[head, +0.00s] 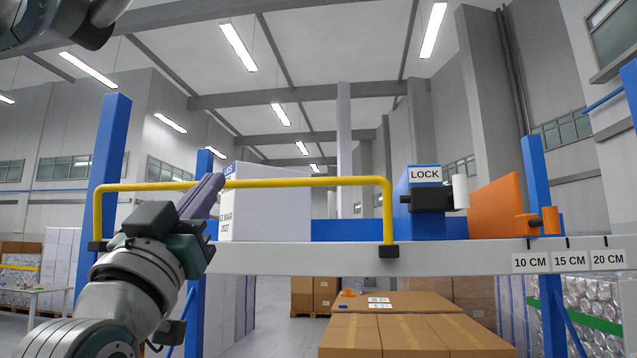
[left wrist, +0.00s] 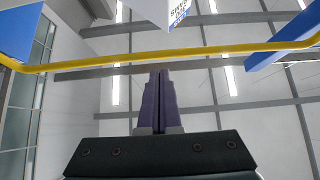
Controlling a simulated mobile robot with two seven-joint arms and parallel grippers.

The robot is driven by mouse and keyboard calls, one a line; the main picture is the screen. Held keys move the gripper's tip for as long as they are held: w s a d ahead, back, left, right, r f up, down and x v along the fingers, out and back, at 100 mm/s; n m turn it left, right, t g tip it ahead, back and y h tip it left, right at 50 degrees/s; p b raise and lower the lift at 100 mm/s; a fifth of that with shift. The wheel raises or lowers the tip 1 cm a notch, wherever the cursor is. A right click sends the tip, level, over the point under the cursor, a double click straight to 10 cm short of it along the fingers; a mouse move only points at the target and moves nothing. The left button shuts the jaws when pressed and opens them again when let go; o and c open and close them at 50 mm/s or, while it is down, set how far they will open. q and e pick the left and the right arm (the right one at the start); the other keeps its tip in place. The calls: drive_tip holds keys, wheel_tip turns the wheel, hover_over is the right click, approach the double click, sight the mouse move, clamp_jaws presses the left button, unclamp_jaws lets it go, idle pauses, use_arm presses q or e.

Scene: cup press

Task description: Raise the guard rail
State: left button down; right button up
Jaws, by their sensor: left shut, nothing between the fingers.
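The yellow guard rail (head: 310,183) is an upside-down U standing up from the front of a grey beam; its right leg ends in a black foot. It also crosses the left wrist view (left wrist: 230,50) from side to side. My left gripper (head: 216,180) has its purple fingers shut with nothing between them. In the head view the fingertips overlap the rail's top bar and hide a short piece of it. In the left wrist view the fingertips (left wrist: 160,72) point up just short of the bar; whether they touch it I cannot tell. My right gripper is not in view.
Behind the rail stands a white box (head: 268,208). Right of it are a blue block labelled LOCK (head: 424,218) with a black and white latch, and an orange plate (head: 495,200). The grey beam (head: 450,257) carries 10, 15 and 20 CM labels. Blue posts (head: 105,150) flank it.

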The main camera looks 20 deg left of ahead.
use_arm(q)
drive_tip(key=shift+w+a, duration=0.1)
drive_tip(key=shift+w, duration=0.4)
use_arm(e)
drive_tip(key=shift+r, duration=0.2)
use_arm(q)
drive_tip(key=shift+w+a+r, duration=0.2)
drive_tip(key=shift+w+r, duration=0.15)
drive_tip(key=shift+w, duration=0.35)
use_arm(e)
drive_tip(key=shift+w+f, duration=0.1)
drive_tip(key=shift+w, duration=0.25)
